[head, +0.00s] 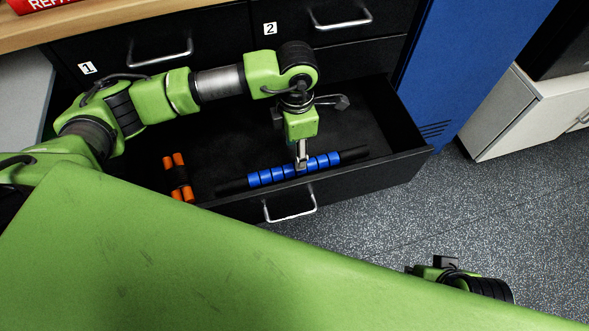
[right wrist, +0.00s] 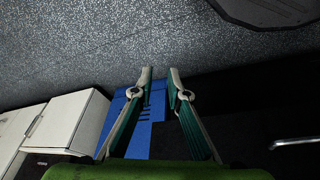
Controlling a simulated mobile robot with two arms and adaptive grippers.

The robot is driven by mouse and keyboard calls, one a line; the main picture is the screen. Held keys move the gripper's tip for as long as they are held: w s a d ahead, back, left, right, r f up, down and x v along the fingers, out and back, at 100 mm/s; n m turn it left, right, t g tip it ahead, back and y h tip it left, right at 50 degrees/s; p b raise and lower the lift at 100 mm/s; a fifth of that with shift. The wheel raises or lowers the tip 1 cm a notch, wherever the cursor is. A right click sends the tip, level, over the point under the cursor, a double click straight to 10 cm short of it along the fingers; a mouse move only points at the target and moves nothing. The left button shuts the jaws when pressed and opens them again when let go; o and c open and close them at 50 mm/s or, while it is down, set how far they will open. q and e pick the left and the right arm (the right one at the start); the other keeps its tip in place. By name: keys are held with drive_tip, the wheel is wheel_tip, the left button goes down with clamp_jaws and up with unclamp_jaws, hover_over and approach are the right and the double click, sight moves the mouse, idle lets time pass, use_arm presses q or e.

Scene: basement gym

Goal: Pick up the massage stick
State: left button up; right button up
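The massage stick (head: 265,177) has blue segments and black ends. It lies in an open black drawer (head: 345,178), along the inside of the front wall, in the head view. My left gripper (head: 301,163) points down at the middle of the stick, and its fingers overlap the blue segments. The fingers are seen nearly edge-on, so I cannot tell whether they are closed on it. My right gripper (right wrist: 161,72) is open and empty in the right wrist view, away from the drawer. In the head view only part of my right arm shows at the lower right.
An orange and black object (head: 180,170) lies in the drawer left of the stick. Closed drawers with metal handles (head: 160,53) are behind. A blue cabinet (head: 455,65) and a white cabinet (head: 500,110) stand at the right. Speckled floor (head: 400,220) in front is clear.

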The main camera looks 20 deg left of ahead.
sight(294, 169)
use_arm(q)
wheel_tip(294, 169, down, 3)
drive_tip(key=shift+r, duration=0.2)
drive_tip(key=shift+f, duration=0.3)
wheel_tip(294, 169, down, 4)
drive_tip(key=shift+d+f+b, duration=0.1)
drive_tip(key=shift+f+b, duration=0.15)
drive_tip(key=shift+b, duration=0.55)
clamp_jaws()
use_arm(e)
drive_tip(key=w+a+r+t, duration=0.1)
drive_tip(key=w+a+t, duration=0.1)
drive_tip(key=w, duration=0.5)
drive_tip(key=shift+w+r+t+y, duration=0.2)
drive_tip(key=shift+r+t+y, duration=0.2)
drive_tip(key=shift+t, duration=0.4)
